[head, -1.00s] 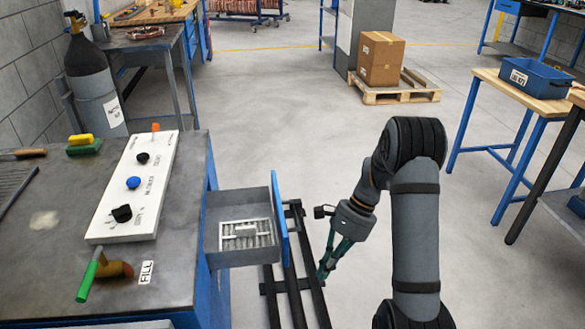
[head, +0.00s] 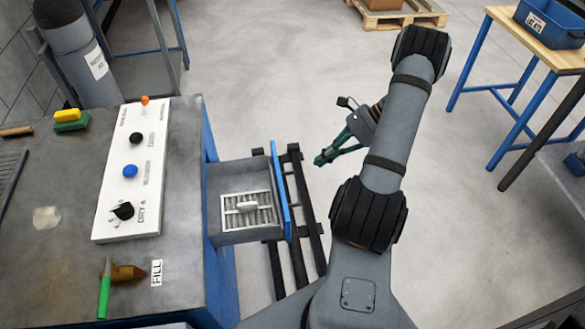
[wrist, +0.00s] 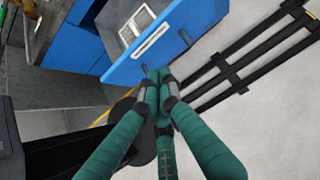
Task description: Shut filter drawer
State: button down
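The filter drawer (head: 280,190) sticks out to the right from the workbench in the head view. It is open, with a blue front and grey walls. A white-framed filter (head: 248,209) with a pale handle lies inside it. The blue drawer front (wrist: 195,32) also shows in the wrist view, with a white strip and part of the filter (wrist: 135,24) behind it. My gripper (head: 321,160) has green fingers and is to the right of the drawer front, apart from it in the head view. In the wrist view its fingertips (wrist: 158,77) are together, empty, overlapping the front's lower edge; contact cannot be told.
The grey workbench (head: 60,265) carries a white panel (head: 130,190) with knobs and a green-handled valve (head: 105,290). Black rails (head: 300,225) run on the floor below and beside the drawer. Open floor lies beyond. A wooden-topped table (head: 505,28) stands at the right.

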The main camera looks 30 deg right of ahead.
jog(key=w+a+f, duration=0.2)
jog(key=a+f, duration=0.2)
jog(key=a, duration=0.3)
jog(key=shift+w+a, duration=0.35)
jog(key=shift+f, duration=0.1)
